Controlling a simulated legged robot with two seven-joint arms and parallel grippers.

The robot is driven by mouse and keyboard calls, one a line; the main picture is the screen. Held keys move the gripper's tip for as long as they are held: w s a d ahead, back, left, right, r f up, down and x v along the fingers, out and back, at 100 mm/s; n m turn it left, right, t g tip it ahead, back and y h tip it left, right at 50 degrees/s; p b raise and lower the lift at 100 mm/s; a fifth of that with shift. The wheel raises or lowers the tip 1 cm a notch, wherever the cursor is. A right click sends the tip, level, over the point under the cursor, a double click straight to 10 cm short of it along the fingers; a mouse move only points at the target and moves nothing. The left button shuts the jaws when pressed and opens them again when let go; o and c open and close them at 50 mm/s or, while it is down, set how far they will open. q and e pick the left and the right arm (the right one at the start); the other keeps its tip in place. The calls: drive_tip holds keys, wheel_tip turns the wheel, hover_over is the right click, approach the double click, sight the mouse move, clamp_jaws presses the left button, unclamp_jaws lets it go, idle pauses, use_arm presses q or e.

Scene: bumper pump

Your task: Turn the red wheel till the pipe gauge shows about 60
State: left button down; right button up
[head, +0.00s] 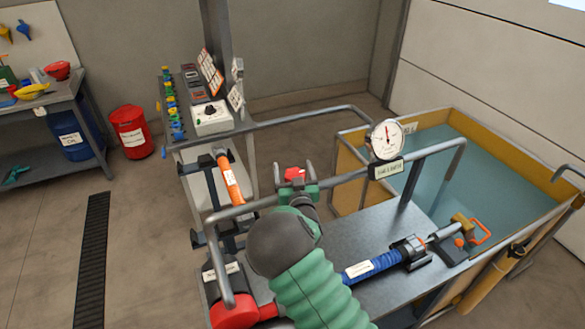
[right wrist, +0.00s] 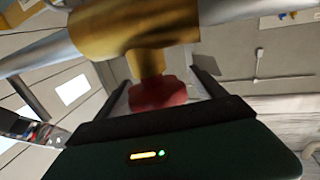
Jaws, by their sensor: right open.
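The red wheel (head: 295,173) sits by the pipe in the middle of the head view. My right gripper (head: 294,167) is open, with one finger on each side of the wheel. In the right wrist view the red wheel (right wrist: 158,93) lies between the two dark fingers of the right gripper (right wrist: 160,75), below a brass valve body (right wrist: 135,32). I cannot tell whether the fingers touch it. The round white pipe gauge (head: 387,139) stands on the pipe to the right; its needle points roughly straight up, and its numbers are too small to read. My left gripper is not in view.
A grey pipe (head: 430,152) runs beside the wheel towards a yellow-walled water tank (head: 462,116).

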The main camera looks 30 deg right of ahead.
drive_tip(key=shift+d+f, duration=0.1)
drive_tip(key=shift+d, duration=0.2)
drive_tip(key=shift+c, duration=0.6)
drive_tip(key=shift+a, duration=0.25)
drive_tip(key=c, duration=1)
drive_tip(key=shift+c, duration=1.2)
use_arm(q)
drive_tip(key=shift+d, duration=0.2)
use_arm(e)
drive_tip(key=shift+d, duration=0.1)
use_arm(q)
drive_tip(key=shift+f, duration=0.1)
